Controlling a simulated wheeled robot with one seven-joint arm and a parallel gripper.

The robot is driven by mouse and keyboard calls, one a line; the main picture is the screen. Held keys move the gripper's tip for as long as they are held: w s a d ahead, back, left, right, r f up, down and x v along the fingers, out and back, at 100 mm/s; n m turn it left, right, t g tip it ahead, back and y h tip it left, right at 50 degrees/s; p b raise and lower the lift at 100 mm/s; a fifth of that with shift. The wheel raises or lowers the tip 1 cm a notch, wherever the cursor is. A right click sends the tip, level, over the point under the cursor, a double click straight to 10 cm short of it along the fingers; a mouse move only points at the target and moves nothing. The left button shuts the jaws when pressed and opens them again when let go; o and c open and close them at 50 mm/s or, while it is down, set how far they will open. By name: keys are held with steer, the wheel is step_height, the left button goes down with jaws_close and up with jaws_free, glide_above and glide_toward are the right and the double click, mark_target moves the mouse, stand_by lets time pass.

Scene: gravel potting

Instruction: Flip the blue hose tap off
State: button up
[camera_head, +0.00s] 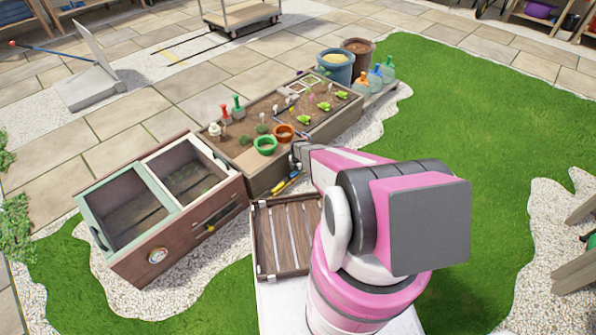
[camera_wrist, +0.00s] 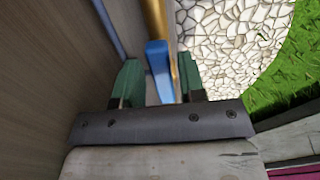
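The blue tap lever (camera_wrist: 160,72) shows in the wrist view as an upright blue bar beside a brass-coloured pipe (camera_wrist: 186,72). My gripper (camera_wrist: 160,84) has two green fingers, one on each side of the lever. The fingers are apart, with a narrow gap visible on each side of the lever, so it does not look clamped. In the head view my gripper (camera_head: 297,158) is at the near side of the wooden planter (camera_head: 330,128). The tap cannot be made out clearly there, and my arm covers part of that area.
A brown wooden wall fills the left of the wrist view; pale gravel (camera_wrist: 212,35) and grass (camera_wrist: 285,70) lie right. In the head view a slatted crate (camera_head: 257,240) and a two-bay box (camera_head: 232,195) stand close by. Green and orange pots sit on the planter.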

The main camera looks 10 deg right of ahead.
steer(key=shift+o, duration=0.3)
step_height(320, 180, up, 11)
stand_by(0.5)
stand_by(0.4)
steer(key=s+r+m, duration=1.2)
steer(key=s+r, duration=0.2)
steer(key=r, duration=0.5)
steer(key=s+r+m, duration=1.3)
steer(key=s+r, duration=0.1)
steer(key=r, duration=0.4)
steer(key=shift+a+r, duration=0.35)
steer(key=shift+a, duration=0.1)
